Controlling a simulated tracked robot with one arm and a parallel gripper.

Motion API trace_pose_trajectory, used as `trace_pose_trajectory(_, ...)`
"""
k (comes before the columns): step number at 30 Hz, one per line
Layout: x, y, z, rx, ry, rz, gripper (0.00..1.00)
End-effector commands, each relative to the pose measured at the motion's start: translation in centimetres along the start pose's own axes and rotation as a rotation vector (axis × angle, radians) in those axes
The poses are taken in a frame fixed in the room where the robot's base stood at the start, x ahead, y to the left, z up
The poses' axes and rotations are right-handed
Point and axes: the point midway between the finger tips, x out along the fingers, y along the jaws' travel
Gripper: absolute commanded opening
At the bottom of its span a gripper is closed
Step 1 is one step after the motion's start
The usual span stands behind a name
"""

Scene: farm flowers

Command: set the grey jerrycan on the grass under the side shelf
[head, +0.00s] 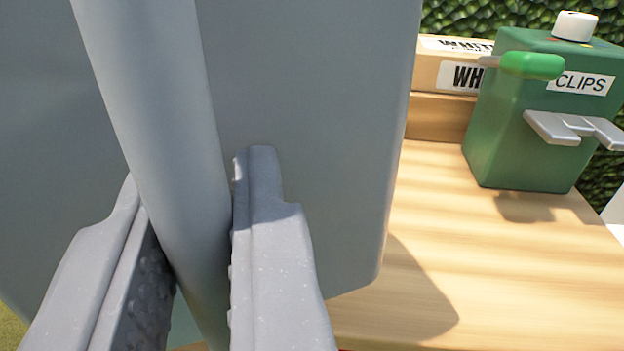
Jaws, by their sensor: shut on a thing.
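The grey jerrycan (310,120) fills the left and middle of the head view, very close to the camera. My gripper (195,200) is shut on its long grey handle bar, one finger on each side. The jerrycan hides much of what lies behind it. Its lower right corner shows in front of a pale wooden surface (480,260), with a shadow on the wood beside it. I cannot tell whether the jerrycan touches the wood. A small patch of grass (10,330) shows at the lower left edge. I cannot tell whether the wood is the side shelf.
A green box labelled CLIPS (520,120), with a green-handled lever and a grey metal bracket, stands on the wood at the right. Cardboard boxes (440,75) with printed labels are behind it. A leafy hedge (470,15) closes the back. The wood's front right is clear.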

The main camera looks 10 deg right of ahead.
Motion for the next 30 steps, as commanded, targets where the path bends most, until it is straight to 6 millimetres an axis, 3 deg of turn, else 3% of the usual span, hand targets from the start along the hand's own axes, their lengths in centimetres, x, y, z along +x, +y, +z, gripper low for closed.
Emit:
trace_pose_trajectory(18, 0.1, 1.0, -0.3, 0.001, 0.008, 0.012, 0.00)
trace_pose_trajectory(30, 0.6, 1.3, 1.2, -0.003, 0.014, 0.028, 0.00)
